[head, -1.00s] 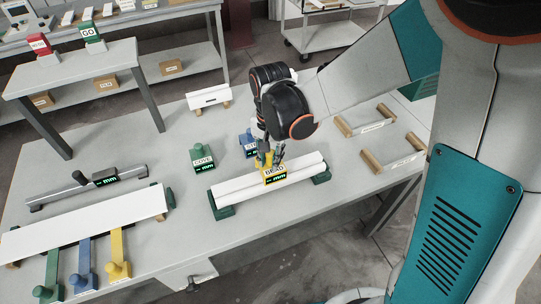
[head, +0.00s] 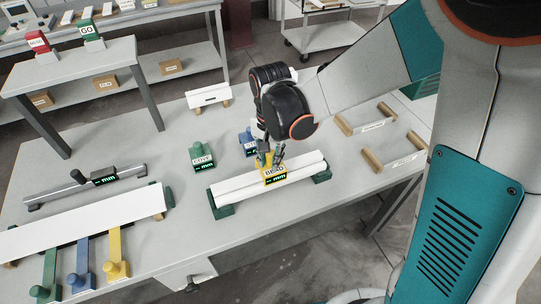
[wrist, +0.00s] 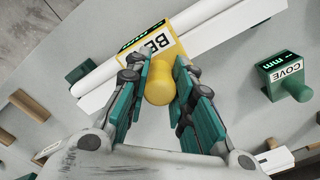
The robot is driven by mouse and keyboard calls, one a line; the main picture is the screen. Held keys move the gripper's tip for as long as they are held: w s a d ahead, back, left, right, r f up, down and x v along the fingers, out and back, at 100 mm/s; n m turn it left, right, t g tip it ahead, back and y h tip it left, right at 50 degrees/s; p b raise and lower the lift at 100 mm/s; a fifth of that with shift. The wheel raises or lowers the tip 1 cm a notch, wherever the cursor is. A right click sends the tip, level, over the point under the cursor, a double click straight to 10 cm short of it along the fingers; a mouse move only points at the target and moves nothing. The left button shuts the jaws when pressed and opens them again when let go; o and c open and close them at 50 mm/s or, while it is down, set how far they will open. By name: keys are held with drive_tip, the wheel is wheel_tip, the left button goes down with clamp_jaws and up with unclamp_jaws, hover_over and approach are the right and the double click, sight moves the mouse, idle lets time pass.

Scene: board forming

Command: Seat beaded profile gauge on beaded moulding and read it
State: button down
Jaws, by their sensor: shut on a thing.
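The yellow gauge labelled BEAD (head: 275,174) is at the middle of the white moulding (head: 235,188), which lies across green end supports (head: 222,208). My gripper (head: 271,155) is above the gauge, shut on its yellow knob. In the wrist view the gripper's teal fingers (wrist: 161,82) flank the round knob, and the gauge body (wrist: 150,42) lies across the moulding (wrist: 110,72). The gauge's display seems to show dashes and mm. Whether its underside sits fully against the moulding is hidden.
A green COVE gauge (head: 202,156) and a blue gauge (head: 249,144) stand behind the moulding. A white board (head: 90,226) with handled tools lies at left. Wooden racks (head: 372,127) stand at right. Bare bench lies in front of the moulding.

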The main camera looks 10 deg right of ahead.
sight(270, 164)
drive_tip(key=shift+f+b, duration=1.5)
drive_tip(key=shift+f, duration=0.35)
drive_tip(key=c, duration=1.3)
unclamp_jaws()
drive_tip(key=shift+r, duration=0.1)
drive_tip(key=shift+r, duration=3.7)
